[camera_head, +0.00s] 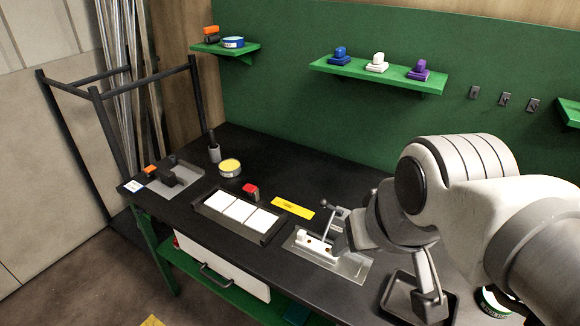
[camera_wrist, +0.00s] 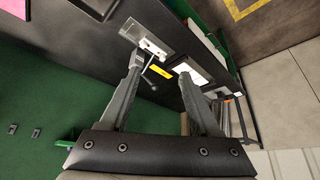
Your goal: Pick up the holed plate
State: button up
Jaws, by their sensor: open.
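A small white piece with brown-orange spots, apparently the holed plate (camera_head: 316,246), lies on a grey metal fixture (camera_head: 350,268) at the table's front, right of centre. In the wrist view, the pale plate (camera_wrist: 151,46) shows on its fixture near the top, beyond the fingertips. A clamp lever with a dark ball knob stands beside it. My gripper (camera_wrist: 160,66) is open, with nothing between its fingers in the wrist view. In the head view it is partly hidden by my arm, right of the fixture. I cannot tell its exact distance from the plate.
A dark tray with white tiles (camera_head: 238,213) and a yellow label (camera_head: 293,207) lie left of the fixture. A red-topped block (camera_head: 250,191) and a yellow-topped round tin (camera_head: 230,167) stand farther left. A dark tray (camera_head: 397,303) lies right. Green shelves hang on the wall.

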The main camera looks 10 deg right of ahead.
jog(key=shift+o, duration=0.2)
jog(key=w+d+f+n+g+y+p, duration=0.1)
jog(key=w+d+f+n, duration=0.15)
jog(key=w, duration=0.35)
jog(key=w+d+f+n+g+y+p, duration=0.1)
jog(key=w+f+n, duration=0.15)
jog(key=w, duration=0.35)
jog(key=w+d+f+n+y, duration=0.1)
jog(key=w+d+f+n, duration=0.4)
jog(key=w+d+f, duration=0.55)
jog(key=shift+g, duration=0.4)
jog(key=shift+s+a+p+x, duration=0.3)
jog(key=shift+p+x, duration=0.1)
jog(key=shift+x, duration=2.7)
jog(key=shift+s+a+p+x, duration=0.3)
jog(key=shift+p+x, duration=0.1)
jog(key=shift+x, duration=2.75)
jog(key=shift+s+a+p+x, duration=0.3)
jog(key=shift+p+x, duration=0.1)
jog(key=shift+x, duration=2.7)
jog(key=shift+c, duration=0.2)
jog(key=shift+y, duration=0.3)
grip_shut()
